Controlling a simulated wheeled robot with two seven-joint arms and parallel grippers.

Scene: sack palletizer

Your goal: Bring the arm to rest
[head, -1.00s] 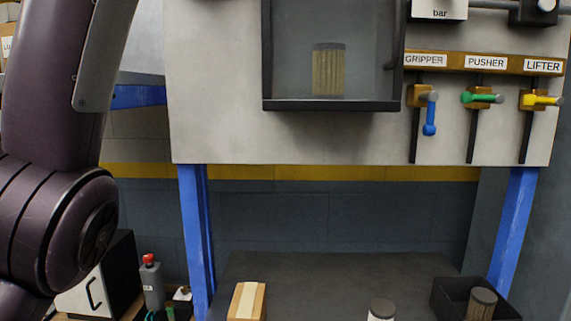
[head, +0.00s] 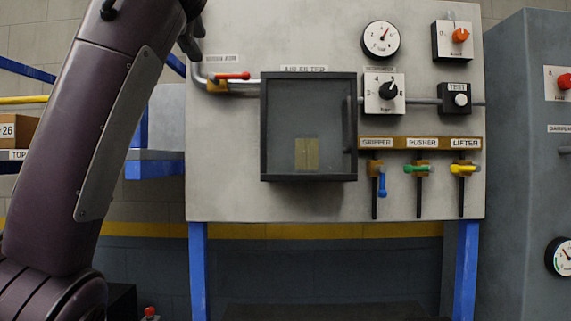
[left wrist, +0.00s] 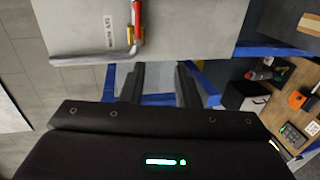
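My left arm rises along the left side of the head view. Its gripper (head: 190,38) shows only in part at the top, in front of the upper left of the grey panel (head: 230,145). In the left wrist view the two dark fingers of my left gripper (left wrist: 158,82) stand apart with nothing seen between them. The panel's edge and the red-handled valve (left wrist: 137,22) show beyond the fingers in that view; the valve also shows in the head view (head: 232,76). My right gripper is in neither view.
The panel carries an air filter box (head: 308,178), a gauge (head: 381,40), a knob (head: 386,92) and blue, green and yellow levers (head: 417,169). A grey cabinet (head: 520,200) stands at right. A wooden bench with tools (left wrist: 290,110) shows in the wrist view.

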